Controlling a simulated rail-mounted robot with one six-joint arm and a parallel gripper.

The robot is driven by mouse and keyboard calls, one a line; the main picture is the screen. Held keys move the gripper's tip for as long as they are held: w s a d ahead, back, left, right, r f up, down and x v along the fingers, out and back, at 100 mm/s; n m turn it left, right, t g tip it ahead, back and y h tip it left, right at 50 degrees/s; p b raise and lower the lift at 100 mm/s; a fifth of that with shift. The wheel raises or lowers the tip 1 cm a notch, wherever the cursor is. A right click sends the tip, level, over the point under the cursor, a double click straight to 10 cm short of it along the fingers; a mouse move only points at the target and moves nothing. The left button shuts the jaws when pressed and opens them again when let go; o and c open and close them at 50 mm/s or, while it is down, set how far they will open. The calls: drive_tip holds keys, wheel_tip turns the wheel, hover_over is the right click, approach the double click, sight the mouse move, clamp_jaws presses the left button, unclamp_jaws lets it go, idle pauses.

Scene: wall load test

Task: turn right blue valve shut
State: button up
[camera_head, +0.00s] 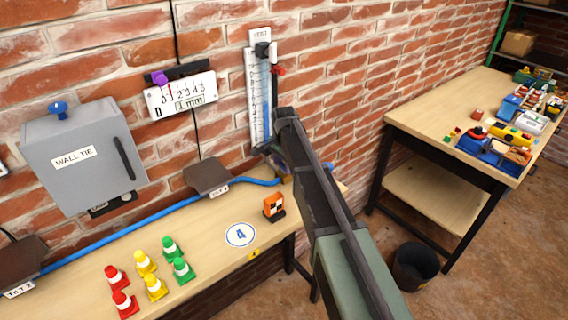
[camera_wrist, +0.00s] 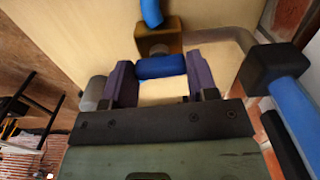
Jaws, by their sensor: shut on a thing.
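The blue valve handle (camera_wrist: 161,67) sits in front of a brass-coloured valve body (camera_wrist: 158,40) in the wrist view. My gripper (camera_wrist: 160,75) has its two dark purple fingers on either side of the handle and is shut on it. In the head view my arm reaches to the wall end of the bench, and it hides most of the valve and the fingers there. How far the valve is turned cannot be told.
A blue hose (camera_head: 150,217) runs along the bench (camera_head: 205,262) to the valve area. An orange and black block (camera_head: 273,206) and several coloured cones (camera_head: 170,247) stand on the bench. A grey wall box (camera_head: 82,155) and a vertical gauge (camera_head: 258,95) are on the brick wall.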

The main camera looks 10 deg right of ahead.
drive_tip(key=shift+m, duration=0.3)
drive_tip(key=o, duration=0.9)
drive_tip(key=shift+o, duration=0.2)
wheel_tip(320, 180, up, 11)
drive_tip(key=p, duration=1)
drive_tip(key=shift+p, duration=0.4)
drive_tip(key=shift+f, duration=0.1)
